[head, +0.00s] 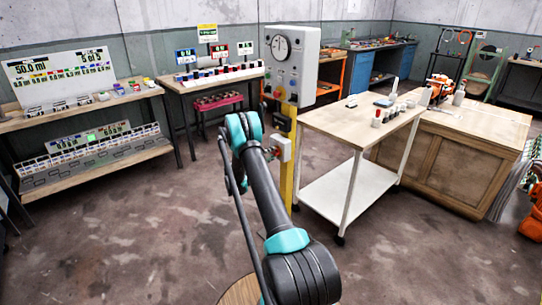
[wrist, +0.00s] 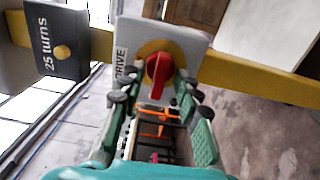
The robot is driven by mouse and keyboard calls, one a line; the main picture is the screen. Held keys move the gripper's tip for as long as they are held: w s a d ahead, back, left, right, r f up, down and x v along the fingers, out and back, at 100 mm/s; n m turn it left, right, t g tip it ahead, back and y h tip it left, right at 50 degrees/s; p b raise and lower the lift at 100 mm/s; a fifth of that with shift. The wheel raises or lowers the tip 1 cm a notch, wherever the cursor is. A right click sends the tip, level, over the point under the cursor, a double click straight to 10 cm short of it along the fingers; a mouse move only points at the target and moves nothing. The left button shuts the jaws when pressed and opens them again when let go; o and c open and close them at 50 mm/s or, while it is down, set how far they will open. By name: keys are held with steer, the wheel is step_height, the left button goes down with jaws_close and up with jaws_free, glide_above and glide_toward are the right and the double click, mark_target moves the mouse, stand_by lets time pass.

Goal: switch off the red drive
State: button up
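The red drive switch (wrist: 158,75) is a red rotary handle on a yellow round plate, on a grey box (wrist: 190,48) marked DRIVE. Its handle points up and down in the wrist view. My gripper (wrist: 156,90) is open, with one green-and-black finger on each side of the handle's lower part. I cannot tell whether either finger touches it. In the head view the small grey switch box (head: 281,148) is on the yellow post, just right of my arm's far end.
A black plate marked "25 turns" (wrist: 62,45) is beside the switch box. A larger grey panel (head: 291,65) with a dial tops the yellow post. A wooden-topped trolley (head: 340,123) stands close on the right. Shelves (head: 110,157) stand left. Floor in front is clear.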

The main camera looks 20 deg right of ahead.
steer(key=v, duration=1.2)
steer(key=shift+r, duration=0.1)
